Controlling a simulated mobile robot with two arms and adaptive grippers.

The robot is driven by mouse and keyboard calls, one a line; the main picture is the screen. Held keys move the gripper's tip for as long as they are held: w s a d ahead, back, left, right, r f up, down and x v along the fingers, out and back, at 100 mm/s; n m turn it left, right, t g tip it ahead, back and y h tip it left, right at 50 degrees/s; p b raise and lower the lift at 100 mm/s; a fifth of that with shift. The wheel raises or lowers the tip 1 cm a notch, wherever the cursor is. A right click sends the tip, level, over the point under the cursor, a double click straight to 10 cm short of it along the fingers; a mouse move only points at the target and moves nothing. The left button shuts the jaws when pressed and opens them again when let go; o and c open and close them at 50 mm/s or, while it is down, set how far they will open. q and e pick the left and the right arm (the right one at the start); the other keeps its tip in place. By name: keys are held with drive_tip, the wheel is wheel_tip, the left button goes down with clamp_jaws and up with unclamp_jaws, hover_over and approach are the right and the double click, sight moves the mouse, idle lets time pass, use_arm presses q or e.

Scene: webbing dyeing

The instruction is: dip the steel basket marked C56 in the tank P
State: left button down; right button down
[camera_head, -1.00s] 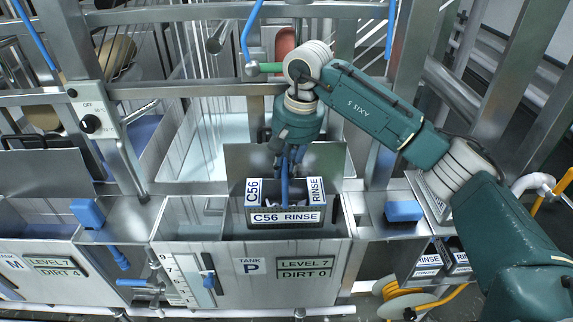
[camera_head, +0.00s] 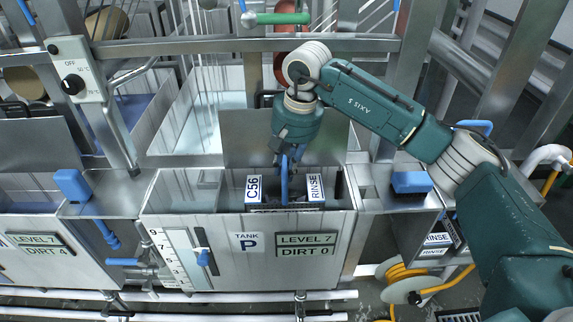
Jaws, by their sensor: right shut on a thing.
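The steel basket marked C56 (camera_head: 254,190) is down inside tank P (camera_head: 200,262), in its right part. Its C56 and RINSE side labels show above the tank's front wall, which hides most of its front label. The tank's front signs read LEVEL 7 and DIRT 0. My right gripper (camera_head: 286,172) is above the basket, shut on its blue handle (camera_head: 284,190). The basket looks about upright. My left gripper is not in view.
Another tank marked DIRT 4 (camera_head: 40,265) stands at the left. Blue blocks (camera_head: 72,185) (camera_head: 411,182) lie on the ledges on both sides. Other RINSE-labelled baskets (camera_head: 436,243) are at lower right. A metal rail (camera_head: 230,45) crosses behind the arm.

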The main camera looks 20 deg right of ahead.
drive_tip(key=shift+f+b, duration=4.2)
drive_tip(key=shift+f, duration=1.45)
wheel_tip(320, 180, up, 24)
drive_tip(key=p, duration=1.3)
drive_tip(key=shift+f+p, duration=0.15)
drive_tip(key=shift+p, duration=0.25)
